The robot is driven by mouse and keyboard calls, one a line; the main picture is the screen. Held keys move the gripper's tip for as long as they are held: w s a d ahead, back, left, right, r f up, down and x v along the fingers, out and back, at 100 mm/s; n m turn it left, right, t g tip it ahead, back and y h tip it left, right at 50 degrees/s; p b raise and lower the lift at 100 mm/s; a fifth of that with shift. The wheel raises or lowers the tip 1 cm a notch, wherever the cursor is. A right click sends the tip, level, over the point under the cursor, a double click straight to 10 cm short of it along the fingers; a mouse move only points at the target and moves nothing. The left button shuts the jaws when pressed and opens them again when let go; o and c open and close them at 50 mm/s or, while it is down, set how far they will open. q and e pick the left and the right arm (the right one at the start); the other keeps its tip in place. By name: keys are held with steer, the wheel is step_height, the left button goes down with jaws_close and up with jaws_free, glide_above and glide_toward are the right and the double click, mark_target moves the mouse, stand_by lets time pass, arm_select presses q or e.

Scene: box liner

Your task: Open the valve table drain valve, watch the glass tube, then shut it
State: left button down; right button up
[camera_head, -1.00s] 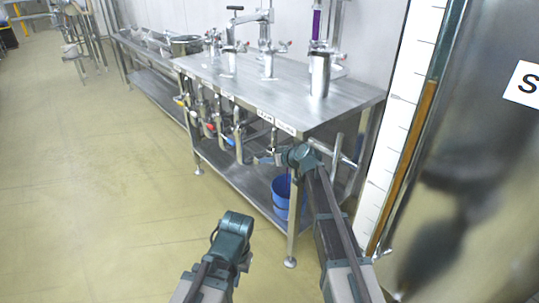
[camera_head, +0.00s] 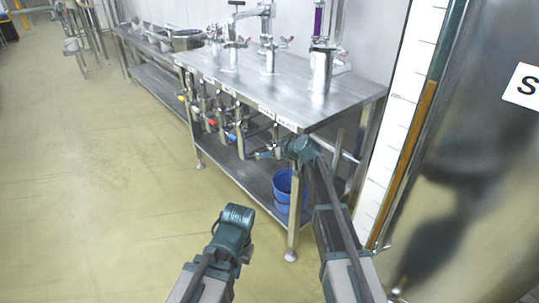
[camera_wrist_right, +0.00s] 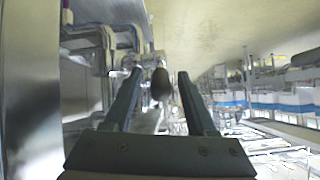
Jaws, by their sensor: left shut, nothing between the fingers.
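The valve table (camera_head: 270,85) is a steel bench with labels along its front edge. Valves with yellow (camera_head: 182,98), red (camera_head: 211,122) and blue (camera_head: 231,137) handles hang below that edge. A tube with purple contents (camera_head: 318,22) stands at the back right of the table. My right gripper (camera_head: 268,153) is below the table's front edge, near the rightmost valves. In the right wrist view its fingers (camera_wrist_right: 160,75) are apart, with a dark rounded handle end (camera_wrist_right: 161,84) between them and gaps on both sides. My left gripper (camera_head: 246,253) is shut and empty, low over the floor.
A blue bucket (camera_head: 284,188) stands on the table's lower shelf (camera_head: 235,168). A large shiny metal surface (camera_head: 475,190) fills the right side. Another steel bench (camera_head: 150,68) stands at the back left. The floor (camera_head: 90,190) on the left is clear.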

steer(key=p+v, duration=0.8)
steer(key=v, duration=0.5)
steer(key=shift+s+d+r, duration=0.2)
steer(key=shift+s, duration=0.1)
